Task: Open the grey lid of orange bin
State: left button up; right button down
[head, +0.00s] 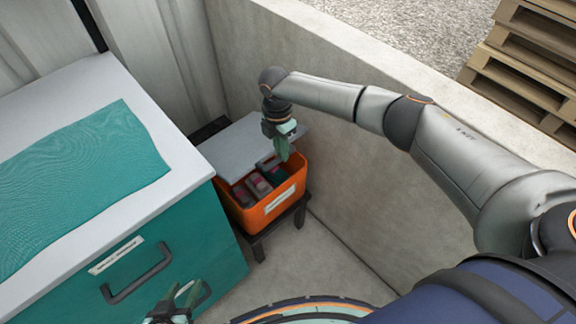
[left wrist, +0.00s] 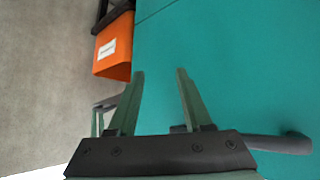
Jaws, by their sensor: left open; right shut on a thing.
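The orange bin (head: 283,207) sits on a low black stand beside the concrete wall, with several dark packages (head: 258,187) visible inside. Its grey lid (head: 236,148) is at the back of the bin, leaving the front part of the bin uncovered. My right gripper (head: 281,150) is at the lid's right side, shut on the lid; the exact contact is hard to see. My left gripper (head: 183,298) is open and empty in front of the teal cabinet. The left wrist view shows its two fingers (left wrist: 160,85) apart, with the orange bin (left wrist: 114,50) beyond.
The teal cabinet (head: 190,245) with a white top and dark handles (head: 137,273) stands left of the bin. A teal cloth (head: 85,180) lies on its top. The concrete wall (head: 350,190) is close on the bin's right. Bare floor (head: 330,265) lies in front of the stand.

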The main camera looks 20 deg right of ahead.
jog(key=w+r, duration=0.1)
jog(key=w+a+r, duration=0.1)
jog(key=r, duration=0.1)
jog(key=w+r, duration=0.1)
jog(key=r, duration=0.1)
jog(key=shift+w+a+b, duration=0.2)
jog(key=shift+w+b, duration=0.05)
jog(key=shift+b, duration=0.05)
jog(key=shift+w+r, duration=0.1)
jog(key=c, duration=1.3)
grip_release()
jog(key=o, duration=0.3)
jog(key=shift+w+a+f, duration=0.1)
jog(key=shift+w+f, duration=0.1)
jog(key=shift+f, duration=0.05)
jog(key=shift+o, duration=0.8)
jog(key=shift+s+r, duration=0.1)
